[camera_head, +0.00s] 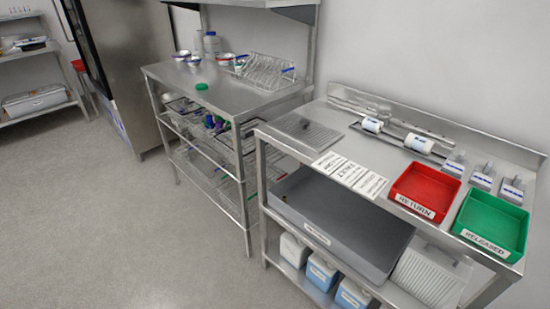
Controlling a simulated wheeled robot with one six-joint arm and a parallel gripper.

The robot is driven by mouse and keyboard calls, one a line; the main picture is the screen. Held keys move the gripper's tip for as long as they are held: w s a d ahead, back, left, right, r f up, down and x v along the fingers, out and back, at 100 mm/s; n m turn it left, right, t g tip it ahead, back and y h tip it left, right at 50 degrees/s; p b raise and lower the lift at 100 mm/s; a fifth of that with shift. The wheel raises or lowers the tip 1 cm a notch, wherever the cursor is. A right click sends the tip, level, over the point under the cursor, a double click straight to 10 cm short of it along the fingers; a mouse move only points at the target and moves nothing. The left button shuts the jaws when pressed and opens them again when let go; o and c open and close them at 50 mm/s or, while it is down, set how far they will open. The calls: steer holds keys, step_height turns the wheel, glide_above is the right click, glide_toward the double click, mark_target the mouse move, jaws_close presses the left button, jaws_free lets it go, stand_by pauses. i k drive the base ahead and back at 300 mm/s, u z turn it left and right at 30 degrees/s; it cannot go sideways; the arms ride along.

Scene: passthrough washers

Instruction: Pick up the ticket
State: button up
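No thing is plainly marked as the ticket. A row of white cards with black print (349,174) lies flat along the front left edge of the right steel table (391,163). One of them seems to read "FAULT"; the rest is too small to read surely. I cannot tell which, if any, is the ticket. Small grey blocks with white and blue labels (482,177) stand behind the trays at the right. My gripper is not in view.
A red tray marked "RETURN" (414,211) and a green tray marked "RELEASED" (488,242) sit on the right table. A grey bin (330,236) is below. Another steel table (217,84) stands left. The left floor is clear.

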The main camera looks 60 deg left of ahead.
mark_target(331, 162)
steer(key=u, duration=1.6)
steer(key=k, duration=0.55)
steer(key=u, duration=0.35)
steer(key=i, duration=1)
steer(key=z, duration=3.2)
